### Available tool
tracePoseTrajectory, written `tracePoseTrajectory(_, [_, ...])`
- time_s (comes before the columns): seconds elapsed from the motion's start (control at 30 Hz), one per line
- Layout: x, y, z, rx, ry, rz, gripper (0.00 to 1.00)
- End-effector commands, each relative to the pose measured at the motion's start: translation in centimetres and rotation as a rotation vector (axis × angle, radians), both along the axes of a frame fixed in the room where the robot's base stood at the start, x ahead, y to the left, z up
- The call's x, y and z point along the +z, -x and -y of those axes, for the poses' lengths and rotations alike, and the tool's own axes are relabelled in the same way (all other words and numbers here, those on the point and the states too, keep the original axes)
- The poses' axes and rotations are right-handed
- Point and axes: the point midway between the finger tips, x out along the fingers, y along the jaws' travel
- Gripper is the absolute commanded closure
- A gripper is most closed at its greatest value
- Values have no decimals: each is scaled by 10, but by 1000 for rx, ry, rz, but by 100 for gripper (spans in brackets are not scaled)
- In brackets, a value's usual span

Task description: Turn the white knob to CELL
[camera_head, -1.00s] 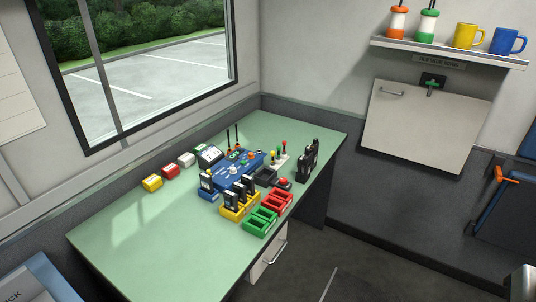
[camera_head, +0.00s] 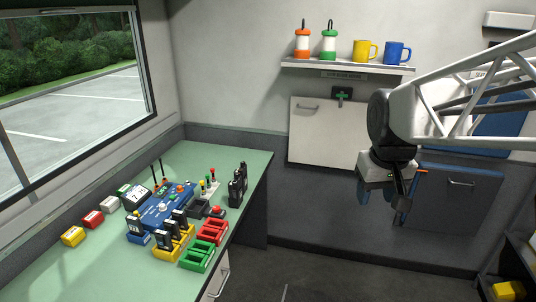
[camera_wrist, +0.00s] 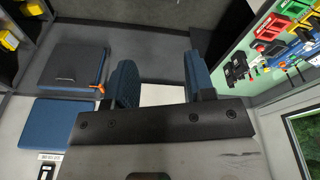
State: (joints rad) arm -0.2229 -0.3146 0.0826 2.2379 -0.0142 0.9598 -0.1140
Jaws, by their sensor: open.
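The white knob (camera_head: 163,207) is a small pale shape on top of the blue console (camera_head: 150,217), which lies on the green desk. The knob is too small to tell where it points, and I cannot read CELL or any other label. My gripper (camera_head: 399,202) hangs far to the right of the desk, in front of the back wall and touching nothing. In the wrist view its two blue-padded fingers (camera_wrist: 161,82) stand apart with nothing between them. The wrist view shows the desk items only at its upper right, and I cannot make out the knob there.
The green desk (camera_head: 105,262) holds yellow, red and white boxes at left. A yellow rack (camera_head: 172,246) with black radios, red trays (camera_head: 212,231) and green trays (camera_head: 196,256) stand near its front edge. A wall shelf (camera_head: 345,66) bears two lanterns and two mugs. Open floor lies between desk and gripper.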

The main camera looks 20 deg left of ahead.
Motion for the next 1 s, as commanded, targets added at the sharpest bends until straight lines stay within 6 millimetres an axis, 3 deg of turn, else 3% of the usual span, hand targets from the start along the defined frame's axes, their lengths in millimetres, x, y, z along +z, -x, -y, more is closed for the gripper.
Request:
tracePoseTrajectory(0.5, [-3,-100,-116,233,26,-33,50])
tracePoseTrajectory(1.0, [-32,-169,-255,456,52,-60,50])
